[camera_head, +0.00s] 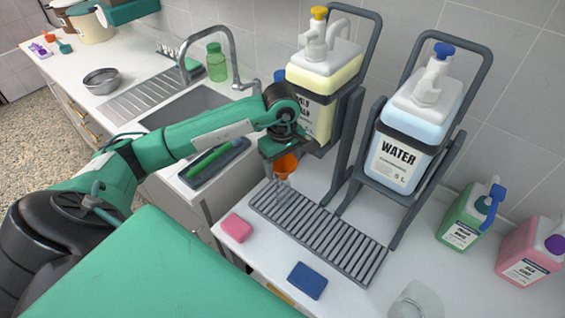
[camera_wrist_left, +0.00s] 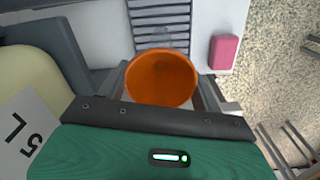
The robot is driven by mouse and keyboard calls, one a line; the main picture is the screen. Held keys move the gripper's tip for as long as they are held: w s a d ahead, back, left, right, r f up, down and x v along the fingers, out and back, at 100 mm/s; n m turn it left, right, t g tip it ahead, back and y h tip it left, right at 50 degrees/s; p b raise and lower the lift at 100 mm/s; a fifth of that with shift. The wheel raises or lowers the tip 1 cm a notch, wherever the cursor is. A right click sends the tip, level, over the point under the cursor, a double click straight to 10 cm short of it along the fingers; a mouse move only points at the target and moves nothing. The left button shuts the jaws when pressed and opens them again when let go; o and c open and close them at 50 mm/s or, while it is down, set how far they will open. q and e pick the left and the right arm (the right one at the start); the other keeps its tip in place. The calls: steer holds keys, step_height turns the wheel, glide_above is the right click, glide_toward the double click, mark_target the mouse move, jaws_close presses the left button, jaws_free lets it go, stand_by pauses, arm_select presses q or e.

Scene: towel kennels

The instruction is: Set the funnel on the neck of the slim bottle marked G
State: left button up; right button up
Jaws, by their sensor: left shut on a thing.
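The orange funnel (camera_head: 287,164) is held by my left gripper (camera_head: 283,153), over the far left end of the drain grate. In the left wrist view the funnel (camera_wrist_left: 161,78) shows its round mouth between the two fingers. A clear slim bottle (camera_head: 283,190) stands on the grate just below the funnel. Its mark cannot be read. I cannot tell whether the funnel's spout touches the neck or is inside it. My right gripper is not in view.
The grey drain grate (camera_head: 325,243) lies before two racked jugs, one yellow (camera_head: 327,75) and one marked WATER (camera_head: 405,150). A pink sponge (camera_head: 236,228) and a blue sponge (camera_head: 307,280) lie in front. A clear vessel (camera_head: 415,302) stands at the front right.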

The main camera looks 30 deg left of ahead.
arm_select(q)
steer(key=o, duration=1)
step_height(320, 180, up, 14)
steer(key=b, duration=0.2)
steer(key=shift+s, duration=0.15)
steer(key=shift+f, duration=0.15)
